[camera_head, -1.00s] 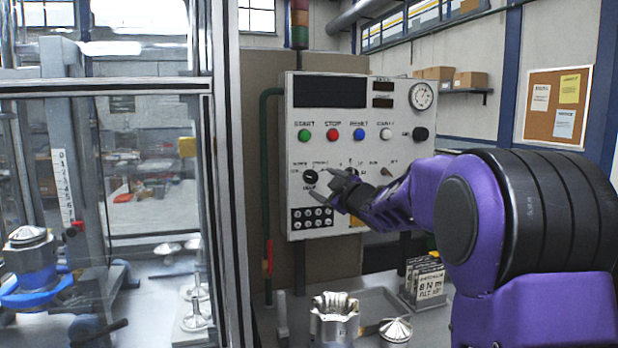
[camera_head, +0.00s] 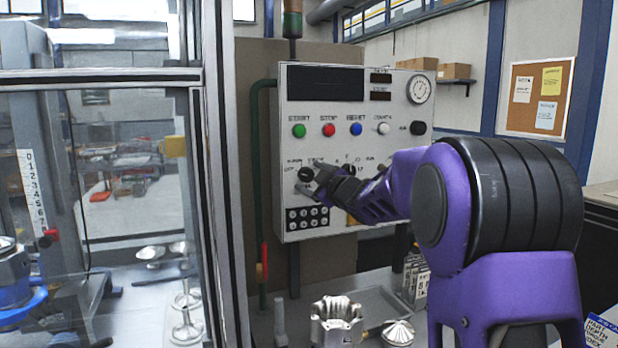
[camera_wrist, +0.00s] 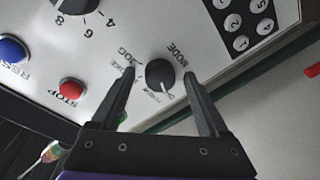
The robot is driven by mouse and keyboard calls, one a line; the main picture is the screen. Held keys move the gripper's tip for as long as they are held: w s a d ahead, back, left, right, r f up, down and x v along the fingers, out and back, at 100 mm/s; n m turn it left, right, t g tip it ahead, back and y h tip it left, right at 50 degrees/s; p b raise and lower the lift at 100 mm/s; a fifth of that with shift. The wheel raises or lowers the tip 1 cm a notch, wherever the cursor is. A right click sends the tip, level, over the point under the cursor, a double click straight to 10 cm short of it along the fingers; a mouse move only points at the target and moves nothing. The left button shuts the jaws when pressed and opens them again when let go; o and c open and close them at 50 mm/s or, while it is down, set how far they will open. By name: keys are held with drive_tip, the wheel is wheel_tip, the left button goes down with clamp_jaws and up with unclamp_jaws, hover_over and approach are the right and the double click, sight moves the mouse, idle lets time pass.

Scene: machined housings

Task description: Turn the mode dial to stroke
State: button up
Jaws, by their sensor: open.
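The mode dial (camera_wrist: 160,72) is a round black knob with a light pointer line, on the light grey panel. In the wrist view it sits between the two fingers of my gripper (camera_wrist: 159,77), with a gap on each side. The pointer appears to face the small label on the gripper's side, which seems to read OFF. A label ending in "KE" is partly hidden by the left finger, close to JOG. In the head view the dial (camera_head: 306,174) is partly covered by my open gripper (camera_head: 313,181).
The control panel (camera_head: 345,105) carries green, red, blue and white buttons above the dial. A black keypad (camera_head: 307,217) is just below it. A glass-walled frame (camera_head: 213,180) stands at the left. A metal housing (camera_head: 336,322) is on the bench below.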

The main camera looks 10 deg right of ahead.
clamp_jaws()
idle(0.4)
drive_tip(key=shift+m, duration=0.3)
drive_tip(key=m+p, duration=0.1)
drive_tip(key=m, duration=0.1)
drive_tip(key=shift+m, duration=0.4)
drive_tip(key=m+t+p, duration=0.1)
drive_tip(key=m, duration=0.4)
drive_tip(key=shift+a+f+m, duration=0.1)
drive_tip(key=shift+m, duration=0.2)
drive_tip(key=m+h, duration=0.1)
drive_tip(key=m, duration=0.4)
drive_tip(key=shift+s+a+m+t+h, duration=0.1)
drive_tip(key=shift+m+t+h, duration=0.1)
drive_tip(key=shift+m, duration=1.05)
drive_tip(key=shift+a+m+t+h, duration=0.1)
drive_tip(key=shift+m+t, duration=0.1)
drive_tip(key=shift+m, duration=1.05)
